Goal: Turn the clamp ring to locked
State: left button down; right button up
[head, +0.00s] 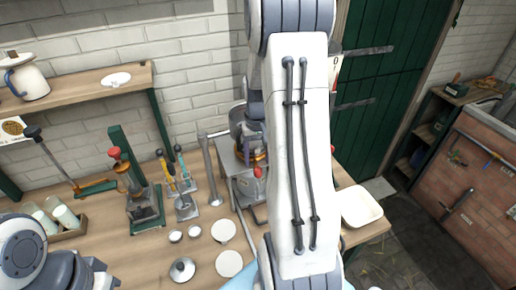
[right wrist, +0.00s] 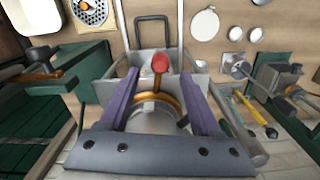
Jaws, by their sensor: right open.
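The clamp ring (right wrist: 152,98) is a brass-coloured band around a grey metal vessel (right wrist: 150,122), seen in the right wrist view. A red knob (right wrist: 159,62) on a short stem stands up at the ring's far side. In the head view a little of the ring shows orange (head: 262,155), left of my right arm, which hides the rest. My right gripper (right wrist: 160,76) is open, its two purple fingers on either side of the ring and knob. I cannot tell whether they touch anything. My left gripper (head: 95,270) is partly in view at the bottom left, away from the ring.
The vessel sits in a grey metal frame (right wrist: 150,30) on the wooden bench (head: 130,262). A cream tray (head: 360,206) stands right of my arm.

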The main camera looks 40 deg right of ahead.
aim_at(258, 168)
notch_tip(258, 168, up, 6)
jog(key=b, duration=0.1)
jog(key=c, duration=0.4)
jog(key=shift+s+d+m, duration=0.2)
jog(key=shift+m, duration=0.3)
jog(key=c, duration=0.5)
jog(key=s+d+m, duration=0.1)
jog(key=m, duration=0.2)
jog(key=s+d+m+b, duration=0.1)
jog(key=m, duration=0.2)
jog(key=s+d+m+y, duration=0.1)
jog(key=m, duration=0.1)
jog(key=shift+s+f+m+t, duration=0.2)
jog(key=shift+m+t, duration=0.1)
jog(key=shift+m, duration=0.1)
grip_shut()
jog(key=s+d+m+t+b, duration=0.1)
jog(key=s+d+m+b, duration=0.2)
jog(key=m, duration=0.9)
jog(key=w+a+f+p, duration=0.4)
jog(key=f, duration=0.5)
jog(key=shift+y+p, duration=0.35)
jog(key=shift+y, duration=0.05)
